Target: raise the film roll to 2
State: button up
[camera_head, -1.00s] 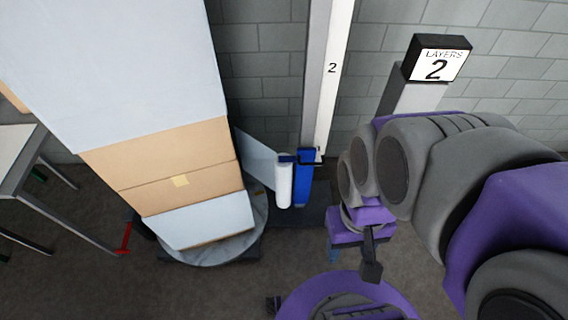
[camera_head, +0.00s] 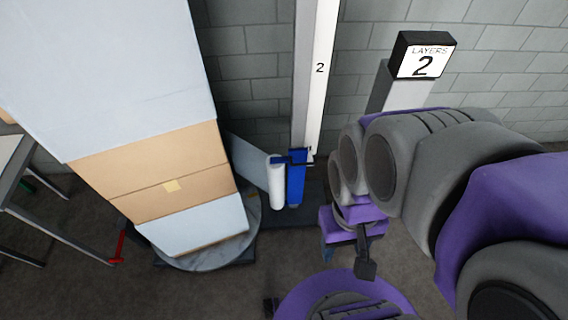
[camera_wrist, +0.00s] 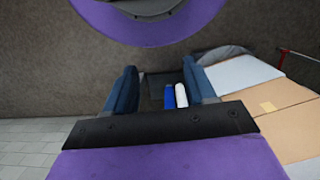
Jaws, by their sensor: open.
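The white film roll (camera_head: 276,182) stands upright low on the mast (camera_head: 318,90), beside the blue carriage (camera_head: 297,178). A pale film sheet (camera_head: 247,160) runs from the roll to the wrapped boxes. A "2" is marked well above the roll on the mast's white face. In the wrist view the roll (camera_wrist: 181,95) and blue carriage (camera_wrist: 169,96) show beyond my fingers. My gripper (camera_wrist: 160,78) is open and empty, its two blue fingers wide apart. In the head view my arm is at the right, and its end is apart from the carriage.
A tall stack of boxes (camera_head: 150,175), partly covered in pale film, stands on a round turntable (camera_head: 252,235) at the left. A sign (camera_head: 423,60) reads "LAYERS 2" behind my arm. A table (camera_head: 60,225) is at the far left. Grey floor lies in front.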

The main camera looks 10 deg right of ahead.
aim_at(303, 163)
jog(key=shift+c, duration=0.2)
